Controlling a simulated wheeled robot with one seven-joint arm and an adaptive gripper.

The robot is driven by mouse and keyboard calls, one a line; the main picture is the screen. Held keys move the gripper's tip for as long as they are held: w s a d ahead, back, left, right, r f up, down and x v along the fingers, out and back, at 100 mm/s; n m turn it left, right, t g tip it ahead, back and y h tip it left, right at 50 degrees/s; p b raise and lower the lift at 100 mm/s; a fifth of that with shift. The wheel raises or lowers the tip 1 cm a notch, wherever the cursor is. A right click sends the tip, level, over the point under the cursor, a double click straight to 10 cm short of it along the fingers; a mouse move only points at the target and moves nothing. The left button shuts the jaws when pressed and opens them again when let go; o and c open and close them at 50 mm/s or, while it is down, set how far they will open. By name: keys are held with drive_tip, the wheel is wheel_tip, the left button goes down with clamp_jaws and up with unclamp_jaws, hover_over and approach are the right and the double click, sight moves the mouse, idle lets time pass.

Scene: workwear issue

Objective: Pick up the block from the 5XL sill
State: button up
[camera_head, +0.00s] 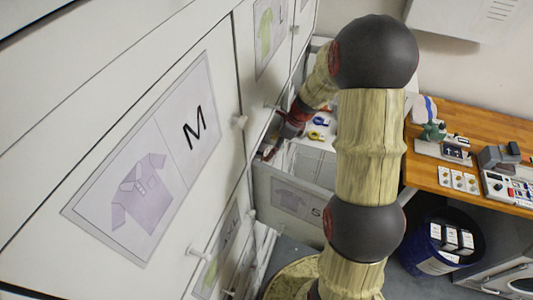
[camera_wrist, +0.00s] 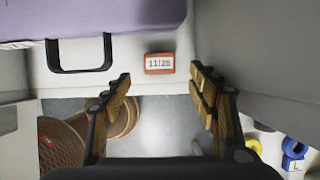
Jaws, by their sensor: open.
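My gripper (camera_wrist: 160,80) is open in the wrist view, with one finger on each side and nothing between them. A small orange-rimmed piece with a white face reading about "11:28" (camera_wrist: 160,63) sits on a pale ledge (camera_wrist: 215,95), just beyond and between the fingertips. It may be the block; I cannot tell for sure. No 5XL label is readable in either view.
Purple cloth (camera_wrist: 90,15) and a black frame (camera_wrist: 78,66) are at upper left in the wrist view. A blue roll (camera_wrist: 293,147) lies at right. White cabinet fronts (camera_head: 215,130) fill the left of the head view. A wooden bench (camera_head: 480,120) and blue bin (camera_head: 425,255) stand right.

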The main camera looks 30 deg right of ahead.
sight(267, 152)
drive_tip(key=shift+w+a, duration=0.25)
drive_tip(key=x, duration=0.5)
drive_tip(key=shift+c, duration=0.7)
drive_tip(key=c, duration=0.9)
